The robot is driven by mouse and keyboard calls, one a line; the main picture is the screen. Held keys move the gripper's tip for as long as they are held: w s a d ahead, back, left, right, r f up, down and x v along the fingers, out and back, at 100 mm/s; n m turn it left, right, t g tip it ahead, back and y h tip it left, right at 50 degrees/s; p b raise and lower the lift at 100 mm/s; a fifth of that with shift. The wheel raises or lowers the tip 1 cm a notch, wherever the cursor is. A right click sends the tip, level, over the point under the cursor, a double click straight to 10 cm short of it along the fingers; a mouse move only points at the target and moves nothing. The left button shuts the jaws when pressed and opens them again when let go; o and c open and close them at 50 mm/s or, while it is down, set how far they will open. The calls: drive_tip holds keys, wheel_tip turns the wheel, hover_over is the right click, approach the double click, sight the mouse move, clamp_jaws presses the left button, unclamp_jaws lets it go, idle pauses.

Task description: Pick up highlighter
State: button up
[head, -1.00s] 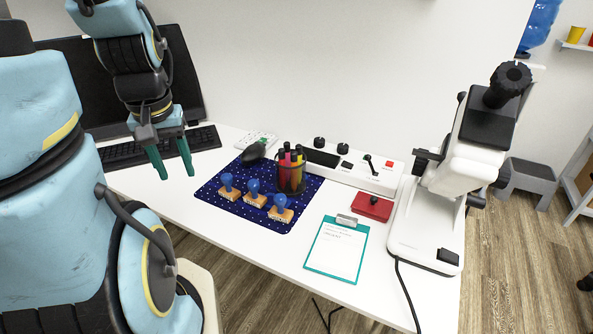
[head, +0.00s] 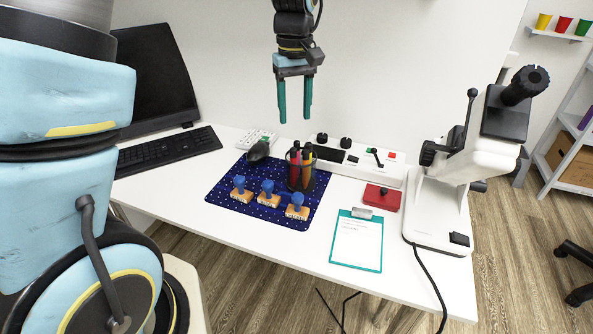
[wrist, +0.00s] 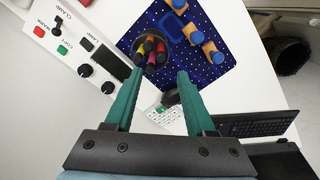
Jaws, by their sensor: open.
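Several markers or highlighters (head: 301,153) with dark, red and yellow parts stand in a dark cup (head: 308,182) on a blue dotted mat (head: 233,207). I cannot tell which one is the highlighter. In the wrist view the cup's contents (wrist: 151,48) show from above, near the left fingertip. My gripper (head: 294,118) has two green fingers pointing down, apart and with nothing between them. It hangs above the cup, not touching it. In the wrist view, my gripper (wrist: 160,72) is spread wide.
Three blue-handled stamps (head: 268,192) stand in front of the cup. A dark bulb-shaped object (head: 258,151) is left of it. A white control panel (head: 365,170) is close behind and right. A clipboard (head: 357,243), red box (head: 382,197) and microscope (head: 445,200) are further right.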

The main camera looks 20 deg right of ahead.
hover_over(293, 148)
drive_tip(key=f, duration=0.3)
drive_tip(key=f+p, duration=0.1)
drive_tip(key=shift+s+a+f, duration=0.1)
drive_tip(key=shift+s+f, duration=0.15)
drive_tip(key=shift+f, duration=0.1)
drive_tip(key=shift+w+f+p, duration=0.15)
drive_tip(key=shift+f+p, duration=0.3)
drive_tip(key=shift+f, duration=0.9)
drive_tip(key=shift+w+f+p, duration=0.1)
drive_tip(key=shift+f+p, duration=0.35)
drive_tip(key=shift+f, duration=0.9)
clamp_jaws()
